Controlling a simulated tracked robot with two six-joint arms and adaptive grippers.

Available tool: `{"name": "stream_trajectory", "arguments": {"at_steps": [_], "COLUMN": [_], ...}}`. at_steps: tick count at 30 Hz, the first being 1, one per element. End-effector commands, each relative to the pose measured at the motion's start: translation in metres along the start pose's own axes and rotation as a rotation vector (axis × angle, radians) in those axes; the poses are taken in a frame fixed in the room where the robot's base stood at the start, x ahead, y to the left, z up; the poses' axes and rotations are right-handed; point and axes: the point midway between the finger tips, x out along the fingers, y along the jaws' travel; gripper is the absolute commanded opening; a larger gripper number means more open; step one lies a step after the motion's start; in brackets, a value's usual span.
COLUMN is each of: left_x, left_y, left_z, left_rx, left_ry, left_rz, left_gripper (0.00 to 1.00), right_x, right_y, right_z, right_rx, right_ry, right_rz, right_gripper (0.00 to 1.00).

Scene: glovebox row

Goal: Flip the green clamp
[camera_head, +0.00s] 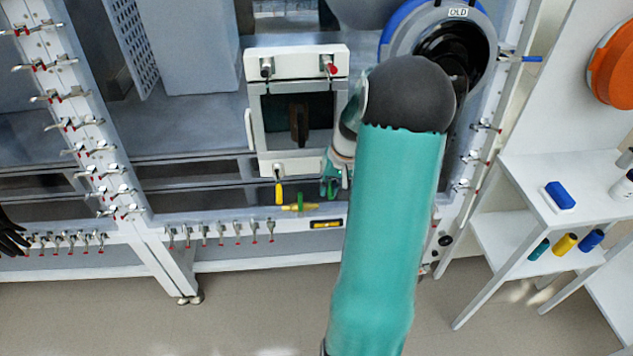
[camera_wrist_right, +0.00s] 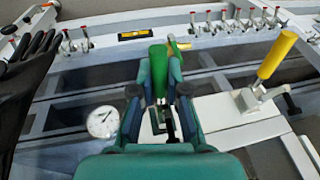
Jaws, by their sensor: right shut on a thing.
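The green clamp (camera_wrist_right: 158,70) shows its thick green handle between my right gripper's fingers in the right wrist view. Its metal base (camera_wrist_right: 160,120) lies below, partly hidden by the fingers. My right gripper (camera_wrist_right: 158,85) is shut on this handle, with one teal finger on each side. In the head view my right gripper (camera_head: 333,178) is beside the lower right of the small white-framed door, mostly behind my arm; the held handle is hard to make out there. My left gripper is in neither view.
A yellow-handled clamp (camera_wrist_right: 277,60) is close by; its handle shows below the door (camera_head: 278,193). A yellow bar with a green upright (camera_head: 300,207) lies near the bench edge. Small red-tipped clamps (camera_head: 237,228) line that edge. A round gauge (camera_wrist_right: 103,122) sits beside my fingers.

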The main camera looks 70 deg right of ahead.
Motion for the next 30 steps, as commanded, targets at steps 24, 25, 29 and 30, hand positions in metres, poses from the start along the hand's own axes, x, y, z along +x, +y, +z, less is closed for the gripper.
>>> {"name": "stream_trajectory", "arguments": {"at_steps": [24, 25, 29, 30], "left_x": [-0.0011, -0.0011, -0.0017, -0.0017], "left_y": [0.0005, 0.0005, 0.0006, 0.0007], "left_z": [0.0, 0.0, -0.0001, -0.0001], "left_rx": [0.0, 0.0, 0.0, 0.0], "left_ry": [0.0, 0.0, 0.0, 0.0], "left_rz": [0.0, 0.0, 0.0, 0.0], "left_gripper": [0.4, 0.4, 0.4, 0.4], "right_x": [-0.0022, -0.0022, -0.0042, -0.0063], "right_y": [0.0048, 0.005, 0.0052, 0.0052], "right_z": [-0.0011, -0.001, -0.001, -0.0013], "right_rx": [0.014, 0.014, 0.014, 0.014], "right_ry": [-0.006, -0.006, -0.006, -0.005], "right_rz": [-0.004, -0.003, -0.003, -0.003], "right_gripper": [0.4, 0.4, 0.4, 0.4]}}
